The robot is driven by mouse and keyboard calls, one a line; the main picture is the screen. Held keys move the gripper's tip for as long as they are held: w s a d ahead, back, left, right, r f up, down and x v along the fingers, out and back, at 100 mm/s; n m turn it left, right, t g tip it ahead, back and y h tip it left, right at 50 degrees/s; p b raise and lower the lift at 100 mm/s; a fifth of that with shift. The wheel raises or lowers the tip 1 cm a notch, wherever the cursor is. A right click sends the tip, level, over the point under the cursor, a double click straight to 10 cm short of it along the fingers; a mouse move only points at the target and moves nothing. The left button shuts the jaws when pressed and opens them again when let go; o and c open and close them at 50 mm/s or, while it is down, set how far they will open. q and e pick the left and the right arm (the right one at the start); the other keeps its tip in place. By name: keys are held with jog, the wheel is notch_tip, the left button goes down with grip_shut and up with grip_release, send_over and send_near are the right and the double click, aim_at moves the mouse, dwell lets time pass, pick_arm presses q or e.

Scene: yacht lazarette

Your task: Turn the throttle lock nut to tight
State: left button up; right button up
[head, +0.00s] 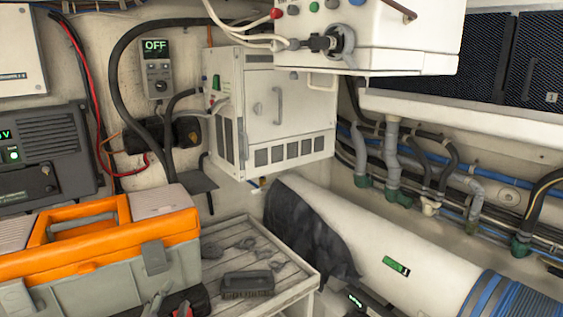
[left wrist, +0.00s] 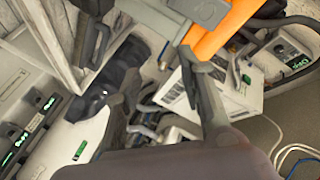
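I cannot pick out the throttle lock nut for certain in either view. A dark round fitting (head: 341,42) with a plug-like piece sits on the front of the white box at the top of the head view. A dark panel with small green displays (head: 358,301) shows partly at the bottom edge; a similar panel is at the left of the left wrist view (left wrist: 35,122). My left gripper (head: 170,300) is low in the head view, in front of the orange and grey toolbox. In the left wrist view its fingers (left wrist: 160,70) stand apart with nothing clearly held. My right gripper is out of view.
The toolbox (head: 95,250) stands beside a slatted tray (head: 285,290) holding a brush (head: 247,284) and small grey pieces. A white cylinder (head: 370,235) lies to the right. A white cabinet (head: 275,110) hangs behind. Hoses and pipes (head: 430,170) line the right wall.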

pick_arm(q)
jog(key=s+d+f+n+g+h, duration=0.1)
jog(key=s+f+n+g, duration=0.4)
jog(key=s+f, duration=0.75)
jog(key=s+f+n+g+h, duration=0.1)
jog(key=s+f+n+g, duration=0.1)
jog(key=s+f+g, duration=1)
jog(key=s+f+t+b, duration=0.1)
jog(key=s+f+t, duration=0.1)
jog(key=f, duration=1.1)
jog(key=s+f+t+b, duration=0.1)
jog(key=s+f, duration=0.1)
jog(key=f, duration=1.1)
jog(key=s+a+f+b, duration=0.2)
jog(key=s+f, duration=1.4)
jog(key=f, duration=0.2)
jog(key=shift+s+a+f+g+y, duration=0.15)
jog(key=shift+a+g+y, duration=0.15)
jog(key=shift+a+g, duration=0.1)
